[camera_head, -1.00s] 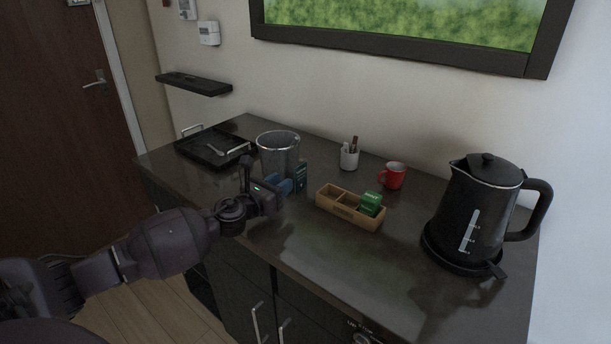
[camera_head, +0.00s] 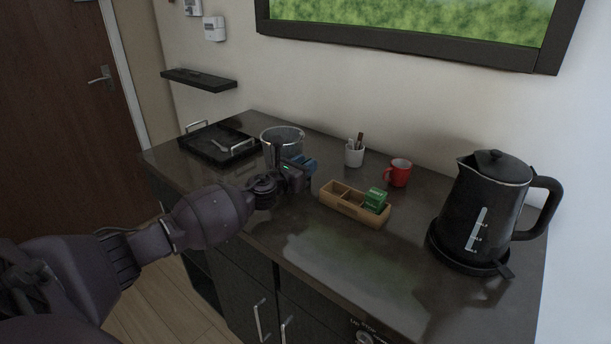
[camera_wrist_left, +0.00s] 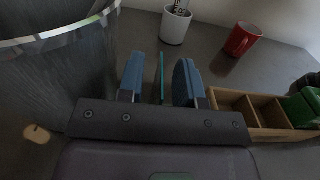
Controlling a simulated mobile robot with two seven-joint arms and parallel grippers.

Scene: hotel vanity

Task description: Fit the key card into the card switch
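My left gripper (camera_head: 305,163) is low over the counter, just right of the clear bin. In the left wrist view its two blue fingers (camera_wrist_left: 160,80) are apart. A thin teal upright edge (camera_wrist_left: 161,76), likely the key card seen edge-on, stands between them, with a gap on both sides. The card is hidden behind the gripper in the head view. Two white wall units hang at the upper left, one lower (camera_head: 214,28) and one higher (camera_head: 192,7), cut by the frame; I cannot tell which is the card switch. My right gripper is out of view.
The bin (camera_head: 283,134) is close beside the gripper. A wooden box (camera_head: 343,206) with green packets (camera_head: 376,200), a white cup (camera_head: 354,156), a red mug (camera_head: 399,173) and a kettle (camera_head: 485,210) stand to the right. A black tray (camera_head: 205,152) and wall shelf (camera_head: 199,80) are left.

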